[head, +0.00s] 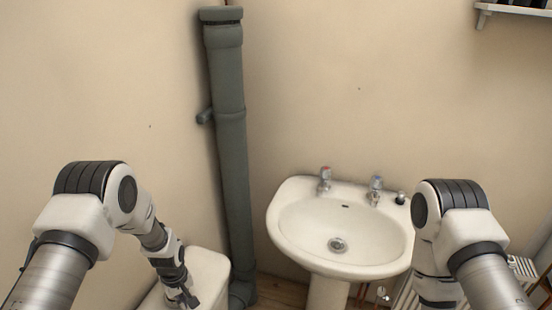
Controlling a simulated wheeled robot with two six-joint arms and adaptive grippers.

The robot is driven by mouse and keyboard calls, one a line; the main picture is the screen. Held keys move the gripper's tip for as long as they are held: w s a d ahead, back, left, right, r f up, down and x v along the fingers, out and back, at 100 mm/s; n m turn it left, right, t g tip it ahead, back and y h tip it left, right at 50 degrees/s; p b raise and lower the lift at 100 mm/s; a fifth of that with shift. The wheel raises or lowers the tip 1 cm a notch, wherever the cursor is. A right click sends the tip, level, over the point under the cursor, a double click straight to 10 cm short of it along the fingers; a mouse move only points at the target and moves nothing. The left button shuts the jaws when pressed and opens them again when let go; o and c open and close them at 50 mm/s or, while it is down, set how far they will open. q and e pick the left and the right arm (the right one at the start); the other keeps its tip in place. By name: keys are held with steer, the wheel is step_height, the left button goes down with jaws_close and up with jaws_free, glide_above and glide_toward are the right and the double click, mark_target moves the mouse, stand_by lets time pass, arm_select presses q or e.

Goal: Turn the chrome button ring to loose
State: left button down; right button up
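The white cistern (208,265) stands at the lower left against the wall, its lid cut off by the bottom edge of the head view. My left gripper (187,301) points down at the top of the lid, close to it or touching it. I cannot tell whether its fingers are open or shut. The chrome button ring cannot be made out; the gripper and wrist cover that part of the lid. My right arm reaches down at the lower right, and its gripper is out of the picture.
A white washbasin (294,242) with two taps stands on a pedestal in the middle right. A grey soil pipe (233,165) runs up the corner just right of the cistern. A white radiator (522,268) is at the lower right, and a shelf (515,9) at the top right.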

arm_select(q)
steer(key=shift+w+d+r+b, duration=0.1)
steer(key=shift+w+d+b, duration=0.25)
steer(key=shift+w, duration=0.3)
steer(key=shift+s+d, duration=0.1)
steer(key=shift+d, duration=0.1)
step_height(320, 180, up, 6)
steer(key=p, duration=0.4)
steer(key=shift+s, duration=0.15)
